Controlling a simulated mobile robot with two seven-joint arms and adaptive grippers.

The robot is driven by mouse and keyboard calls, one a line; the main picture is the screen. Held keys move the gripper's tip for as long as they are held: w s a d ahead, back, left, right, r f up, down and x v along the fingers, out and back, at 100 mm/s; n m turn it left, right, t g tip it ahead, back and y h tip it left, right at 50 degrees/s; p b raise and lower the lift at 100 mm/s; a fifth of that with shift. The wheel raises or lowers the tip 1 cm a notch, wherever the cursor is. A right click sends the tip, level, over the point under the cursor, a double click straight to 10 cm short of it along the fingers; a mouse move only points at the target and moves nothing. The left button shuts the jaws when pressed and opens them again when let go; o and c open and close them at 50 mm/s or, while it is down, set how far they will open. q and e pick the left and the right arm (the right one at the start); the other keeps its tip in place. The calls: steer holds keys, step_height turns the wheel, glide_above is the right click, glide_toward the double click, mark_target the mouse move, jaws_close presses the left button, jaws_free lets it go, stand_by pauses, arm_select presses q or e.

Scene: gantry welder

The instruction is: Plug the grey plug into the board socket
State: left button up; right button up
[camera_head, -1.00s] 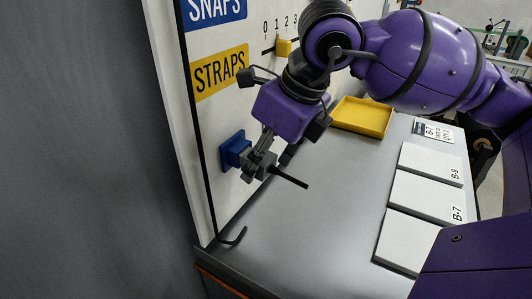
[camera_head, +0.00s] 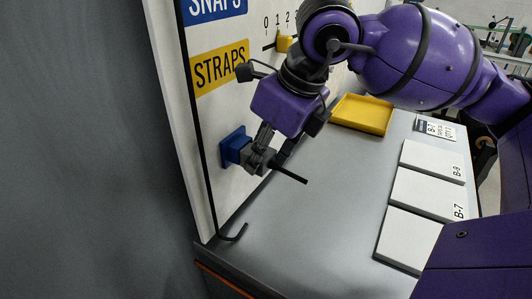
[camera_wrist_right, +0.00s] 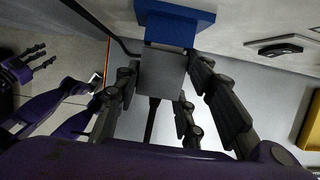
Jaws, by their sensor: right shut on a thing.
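The blue board socket (camera_head: 234,147) is fixed low on the upright white board; it also shows at the top of the right wrist view (camera_wrist_right: 178,22). The grey plug (camera_wrist_right: 160,73) is lined up in front of it, its front end at the socket's face; how deep it sits I cannot tell. Its black cable (camera_head: 290,174) sticks out away from the board. My right gripper (camera_head: 261,150) is shut on the plug, with fingers on both sides of it. My left gripper (camera_wrist_right: 32,58) shows small and dark at the left of the right wrist view, away from the socket.
A yellow tray (camera_head: 362,114) stands on the grey bench (camera_head: 310,235) behind the arm. White labelled panels (camera_head: 424,198) lie along the bench's right side. The bench's middle is clear.

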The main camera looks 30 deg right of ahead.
steer(key=shift+w+a, duration=0.15)
steer(key=shift+w, duration=0.05)
